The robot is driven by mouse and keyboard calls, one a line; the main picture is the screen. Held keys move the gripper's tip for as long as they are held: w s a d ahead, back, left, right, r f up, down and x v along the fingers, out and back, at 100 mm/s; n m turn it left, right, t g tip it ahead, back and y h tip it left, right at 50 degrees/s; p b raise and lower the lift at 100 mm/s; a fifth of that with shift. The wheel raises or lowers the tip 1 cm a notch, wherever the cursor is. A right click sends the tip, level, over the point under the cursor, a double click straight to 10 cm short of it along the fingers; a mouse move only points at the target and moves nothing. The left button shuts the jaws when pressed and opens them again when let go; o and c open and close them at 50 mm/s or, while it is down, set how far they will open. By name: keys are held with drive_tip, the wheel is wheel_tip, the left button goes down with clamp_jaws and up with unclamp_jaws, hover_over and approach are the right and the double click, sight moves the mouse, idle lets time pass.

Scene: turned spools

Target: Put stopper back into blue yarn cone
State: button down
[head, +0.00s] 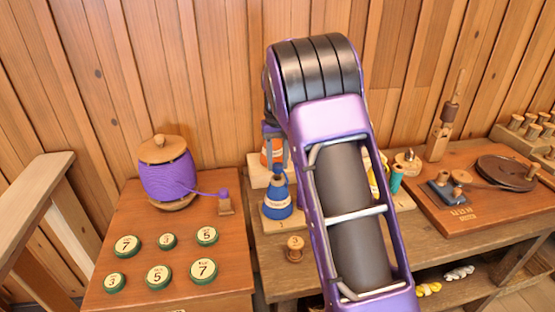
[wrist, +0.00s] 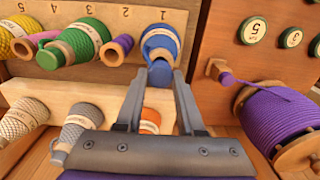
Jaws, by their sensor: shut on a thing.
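The blue yarn cone (head: 277,203) with a pale band stands upright at the left end of the bench. It also shows in the wrist view (wrist: 160,42), above my fingertips. My gripper (head: 275,160) points down over the cone, partly hidden by my arm in the head view. In the wrist view my gripper (wrist: 161,78) is shut on a dark blue stopper (wrist: 160,73). The stopper is at the cone's narrow tip, lined up with it. I cannot tell whether it touches the cone or sits inside it.
An orange cone (head: 272,153) stands close behind on a raised step. A small spool (head: 294,250) stands in front. A green cone (wrist: 82,42) and grey cones (wrist: 25,115) are nearby. A large purple spool (head: 166,178) is on the left table. A wooden wall stands behind.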

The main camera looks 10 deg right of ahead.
idle(0.3)
drive_tip(key=shift+f+b, duration=0.65)
drive_tip(key=shift+f, duration=0.55)
drive_tip(key=shift+c, duration=0.2)
unclamp_jaws()
drive_tip(key=shift+r, duration=0.1)
wheel_tip(320, 180, up, 5)
drive_tip(key=p, duration=0.4)
drive_tip(key=shift+r+p, duration=0.15)
drive_tip(key=shift+p, duration=0.2)
drive_tip(key=shift+r, duration=1.85)
